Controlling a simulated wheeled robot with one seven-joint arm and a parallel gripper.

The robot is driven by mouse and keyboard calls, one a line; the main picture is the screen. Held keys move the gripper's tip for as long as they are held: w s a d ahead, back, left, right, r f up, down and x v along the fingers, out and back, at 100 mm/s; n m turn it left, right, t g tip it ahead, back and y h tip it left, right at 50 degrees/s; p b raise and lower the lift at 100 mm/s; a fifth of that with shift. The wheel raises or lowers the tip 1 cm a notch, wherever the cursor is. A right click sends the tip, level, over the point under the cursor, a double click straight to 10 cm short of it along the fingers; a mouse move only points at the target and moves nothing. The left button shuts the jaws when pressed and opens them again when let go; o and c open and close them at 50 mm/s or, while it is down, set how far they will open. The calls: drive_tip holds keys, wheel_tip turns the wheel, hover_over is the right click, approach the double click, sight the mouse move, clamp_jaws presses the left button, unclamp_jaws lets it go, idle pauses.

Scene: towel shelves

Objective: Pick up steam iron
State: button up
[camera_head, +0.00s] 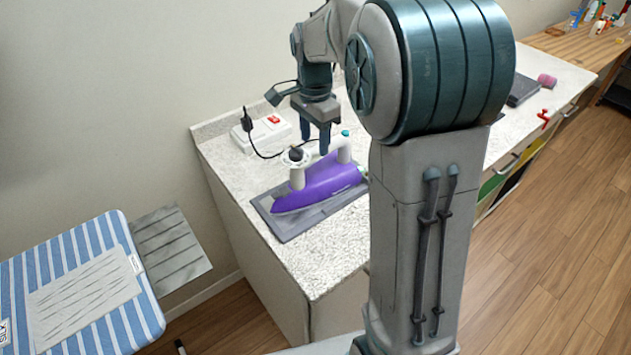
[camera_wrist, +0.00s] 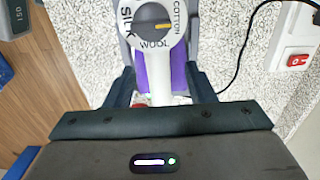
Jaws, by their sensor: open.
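The steam iron (camera_head: 322,185) is purple with a white handle. It rests on a dark grey pad (camera_head: 285,228) on the speckled white counter. My gripper (camera_head: 315,142) hangs from above, fingers down, just over the iron's handle. In the wrist view, my gripper's two fingers (camera_wrist: 160,90) stand apart, with the iron's white handle and dial (camera_wrist: 155,32) showing between and beyond them. The dial carries the words SILK, WOOL and COTTON. The gripper is open. I cannot tell how deep the fingertips reach around the handle.
A white power strip (camera_head: 262,134) with a red switch and black plug stands behind the iron; its cord runs toward the iron. A blue-striped ironing board (camera_head: 100,250) is at lower left. A dark box (camera_head: 522,90) and a pink roll (camera_head: 547,80) lie farther along the counter.

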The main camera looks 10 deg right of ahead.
sight(315, 148)
wheel_tip(315, 148, down, 5)
drive_tip(key=shift+s+r+p, duration=0.1)
drive_tip(key=shift+r+p, duration=0.1)
drive_tip(key=shift+p, duration=0.2)
drive_tip(key=shift+d, duration=0.1)
clamp_jaws()
drive_tip(key=shift+r, duration=0.15)
idle(1.0)
